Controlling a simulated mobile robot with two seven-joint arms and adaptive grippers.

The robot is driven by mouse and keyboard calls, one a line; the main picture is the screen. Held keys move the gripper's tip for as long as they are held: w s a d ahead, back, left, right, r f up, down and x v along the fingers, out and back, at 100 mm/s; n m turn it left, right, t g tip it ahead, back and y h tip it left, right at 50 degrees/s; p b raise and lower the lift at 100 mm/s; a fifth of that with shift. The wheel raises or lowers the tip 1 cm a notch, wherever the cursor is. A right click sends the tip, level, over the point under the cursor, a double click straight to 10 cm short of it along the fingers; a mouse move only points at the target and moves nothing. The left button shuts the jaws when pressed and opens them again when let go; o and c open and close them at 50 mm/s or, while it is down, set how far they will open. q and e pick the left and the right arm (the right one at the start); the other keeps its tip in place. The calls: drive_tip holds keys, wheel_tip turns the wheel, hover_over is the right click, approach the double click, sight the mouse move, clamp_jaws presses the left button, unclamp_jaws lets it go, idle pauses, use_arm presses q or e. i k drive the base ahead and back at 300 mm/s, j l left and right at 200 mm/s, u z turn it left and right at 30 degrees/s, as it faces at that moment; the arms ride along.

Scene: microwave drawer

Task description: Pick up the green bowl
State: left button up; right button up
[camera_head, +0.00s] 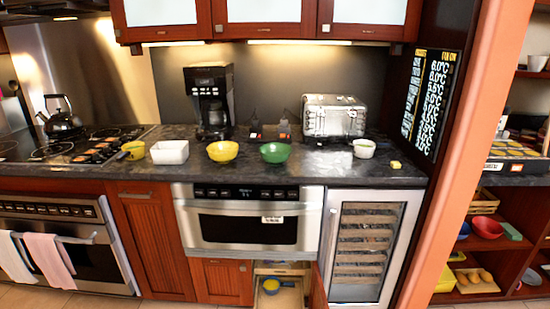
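The green bowl (275,152) stands upright on the dark countertop (310,170), near its front edge and above the microwave drawer. A yellow bowl (223,151) stands to its left, with a gap between them. The green bowl is unobstructed, and nothing touches it. Neither of my grippers shows in the head view.
A white rectangular dish (169,152), a coffee maker (211,100), a toaster (333,116) and a small white cup (363,148) share the counter. Below, the microwave drawer (250,217) is shut. A lower drawer (281,291) stands open with a yellow-and-blue item inside.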

sight(275, 154)
drive_tip(key=i+j, duration=0.35)
drive_tip(key=i, duration=0.2)
drive_tip(key=i+j+z, duration=0.15)
drive_tip(key=z, duration=0.3)
drive_tip(key=i+j+z, duration=0.25)
drive_tip(key=z, duration=0.25)
